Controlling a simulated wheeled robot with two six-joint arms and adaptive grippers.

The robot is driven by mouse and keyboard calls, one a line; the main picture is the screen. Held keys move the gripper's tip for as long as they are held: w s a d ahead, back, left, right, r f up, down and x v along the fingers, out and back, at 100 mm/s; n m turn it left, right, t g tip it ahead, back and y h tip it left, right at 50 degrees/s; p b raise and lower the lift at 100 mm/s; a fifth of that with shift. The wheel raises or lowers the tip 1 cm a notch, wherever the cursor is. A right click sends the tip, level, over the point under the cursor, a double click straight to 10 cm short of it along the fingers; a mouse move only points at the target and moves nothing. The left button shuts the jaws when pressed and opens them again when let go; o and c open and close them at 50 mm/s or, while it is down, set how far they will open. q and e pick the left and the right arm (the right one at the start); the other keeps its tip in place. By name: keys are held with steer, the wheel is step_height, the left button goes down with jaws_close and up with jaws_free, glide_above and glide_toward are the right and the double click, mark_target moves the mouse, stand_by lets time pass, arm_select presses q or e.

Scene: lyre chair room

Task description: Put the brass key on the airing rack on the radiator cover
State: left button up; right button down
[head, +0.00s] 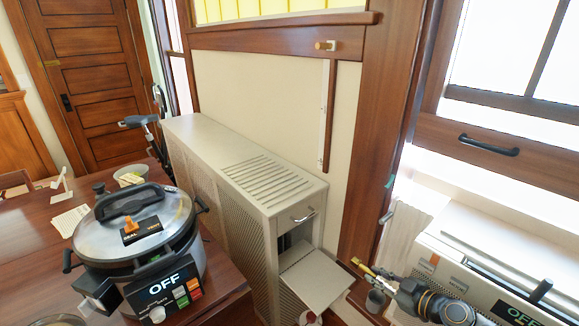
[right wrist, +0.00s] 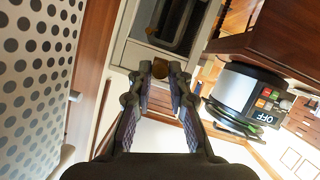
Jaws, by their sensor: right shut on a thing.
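My right gripper (head: 388,279) is at the lower right of the head view, shut on the brass key (head: 363,267), which sticks out to the left of the fingers. In the right wrist view a small brass-coloured part of the key (right wrist: 160,69) shows between the fingertips; the rest is hidden. The radiator cover (head: 195,137) is a long beige box with perforated sides against the wall. My left gripper is not in view.
The cover's near end has a handle (head: 304,217) and an open lower compartment with a lowered flap (head: 315,277). A cooker marked OFF (head: 135,232) stands on the wooden table at left. A beige appliance (head: 480,270) stands at right. The cover's top looks clear.

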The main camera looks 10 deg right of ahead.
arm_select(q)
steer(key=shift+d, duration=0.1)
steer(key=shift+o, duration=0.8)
arm_select(e)
steer(key=s+a+r+n+g+y, duration=0.2)
steer(key=a+r+n+g, duration=0.2)
steer(key=a, duration=0.6)
steer(key=s+a+r+n+g+y, duration=0.2)
steer(key=a+r, duration=0.4)
steer(key=a, duration=0.5)
steer(key=s+a+r+n+g+y, duration=0.2)
steer(key=a+r+n+g+y, duration=0.2)
steer(key=a, duration=0.6)
steer(key=r+n+g, duration=0.1)
steer(key=n, duration=0.1)
steer(key=shift+s+a+r+n+g, duration=0.25)
steer(key=shift+r+n+g, duration=0.05)
steer(key=shift+g, duration=0.1)
